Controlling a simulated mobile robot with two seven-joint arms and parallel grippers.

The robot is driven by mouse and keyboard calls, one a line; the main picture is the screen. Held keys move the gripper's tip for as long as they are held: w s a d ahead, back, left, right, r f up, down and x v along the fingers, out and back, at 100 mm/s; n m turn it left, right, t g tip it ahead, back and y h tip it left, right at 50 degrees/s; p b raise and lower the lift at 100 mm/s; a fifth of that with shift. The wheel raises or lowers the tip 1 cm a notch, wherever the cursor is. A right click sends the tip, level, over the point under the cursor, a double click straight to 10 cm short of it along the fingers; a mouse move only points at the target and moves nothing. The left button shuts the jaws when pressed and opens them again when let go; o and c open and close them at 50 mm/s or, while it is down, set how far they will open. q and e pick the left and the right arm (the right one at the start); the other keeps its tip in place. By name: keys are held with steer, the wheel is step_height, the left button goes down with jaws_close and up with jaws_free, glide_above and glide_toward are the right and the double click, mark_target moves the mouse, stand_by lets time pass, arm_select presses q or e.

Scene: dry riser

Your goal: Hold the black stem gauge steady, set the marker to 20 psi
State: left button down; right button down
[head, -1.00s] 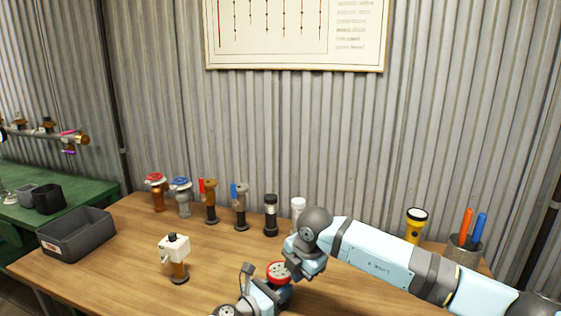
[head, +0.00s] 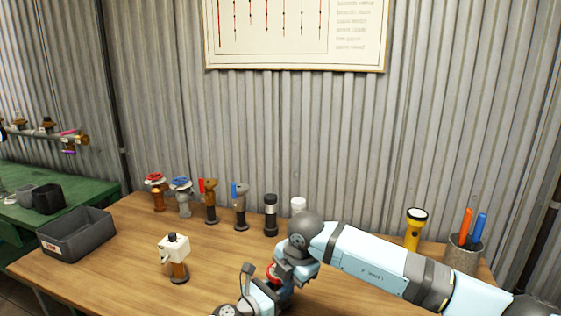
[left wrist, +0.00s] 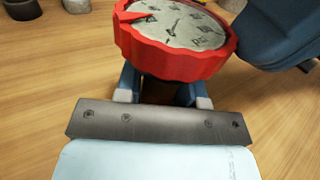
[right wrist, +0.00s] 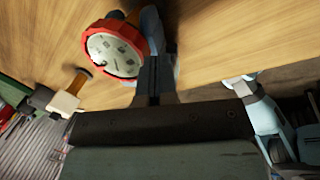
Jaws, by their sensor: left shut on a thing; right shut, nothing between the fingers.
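The gauge has a pale dial with dark marks and a red toothed rim (left wrist: 180,58) in the left wrist view. A red wedge marker (left wrist: 128,16) points inward at the dial's left edge; the numbers are too blurred to read. My left gripper (left wrist: 160,95) is shut on the gauge below the rim, with the stem mostly hidden. In the head view, the red rim (head: 272,271) is partly covered by my right gripper (head: 290,272). The right wrist view shows my right gripper (right wrist: 155,75) shut and empty, close beside the rim (right wrist: 138,62); contact is unclear.
Several valves and fittings stand in a row behind, including a black-topped one (head: 270,215). A white box-topped fitting (head: 174,260) stands front left, near a grey bin (head: 78,238). A yellow flashlight (head: 415,230) and a pen cup (head: 463,255) stand right.

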steer(key=shift+s+a, duration=0.15)
steer(key=shift+a, duration=0.15)
steer(key=w+a+v, duration=0.1)
steer(key=v, duration=0.4)
steer(key=shift+s+d+r, duration=0.3)
steer(key=shift+s+r, duration=0.1)
steer(key=shift+r, duration=0.15)
arm_select(q)
steer(key=c, duration=0.6)
jaws_free()
steer(key=shift+c, duration=0.2)
